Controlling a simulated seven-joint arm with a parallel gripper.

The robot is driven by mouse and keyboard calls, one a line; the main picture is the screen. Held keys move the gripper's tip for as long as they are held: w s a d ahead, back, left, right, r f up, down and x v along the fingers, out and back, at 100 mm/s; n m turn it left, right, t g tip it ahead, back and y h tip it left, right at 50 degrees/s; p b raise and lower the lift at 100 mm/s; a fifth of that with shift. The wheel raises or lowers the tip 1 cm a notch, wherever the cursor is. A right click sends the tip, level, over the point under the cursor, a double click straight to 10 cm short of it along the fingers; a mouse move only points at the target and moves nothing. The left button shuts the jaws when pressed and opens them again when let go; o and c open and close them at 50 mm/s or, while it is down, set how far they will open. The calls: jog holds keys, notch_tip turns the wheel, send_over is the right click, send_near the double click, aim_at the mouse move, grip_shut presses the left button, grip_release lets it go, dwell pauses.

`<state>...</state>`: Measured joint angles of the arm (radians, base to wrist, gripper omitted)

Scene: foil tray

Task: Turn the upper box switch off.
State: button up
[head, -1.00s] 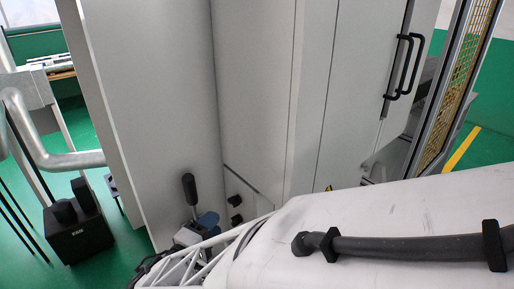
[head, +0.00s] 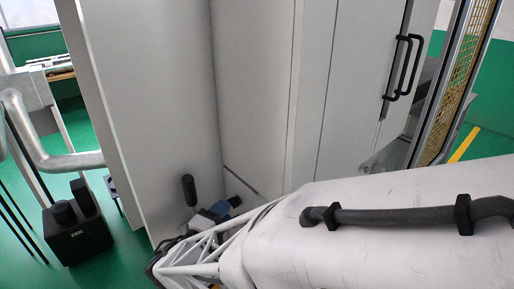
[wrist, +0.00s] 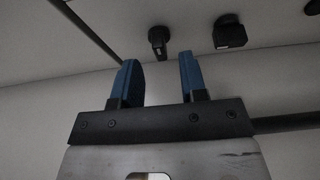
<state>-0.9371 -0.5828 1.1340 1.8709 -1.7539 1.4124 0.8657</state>
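Two black switches show on the pale grey panel in the wrist view: one switch (wrist: 158,38) sits ahead of the gap between my fingers, and the other switch (wrist: 229,32) lies to the right of it. I cannot tell from this view which one is the upper. My gripper (wrist: 160,72) has two blue fingers, spread apart with nothing between them. The nearer switch appears beyond the fingertips, not between them. In the head view my gripper (head: 227,206) is at the cabinet's lower inner corner, and it and my arm hide the switches there.
A black-gripped lever (head: 189,190) stands close to the left of my gripper. The tall grey cabinet wall (head: 150,100) rises at left. A door with black handles (head: 403,68) is at upper right. A black box (head: 78,232) sits on the green floor at left.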

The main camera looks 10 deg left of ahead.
aim_at(233, 203)
jog(key=shift+x, duration=1.5)
grip_shut()
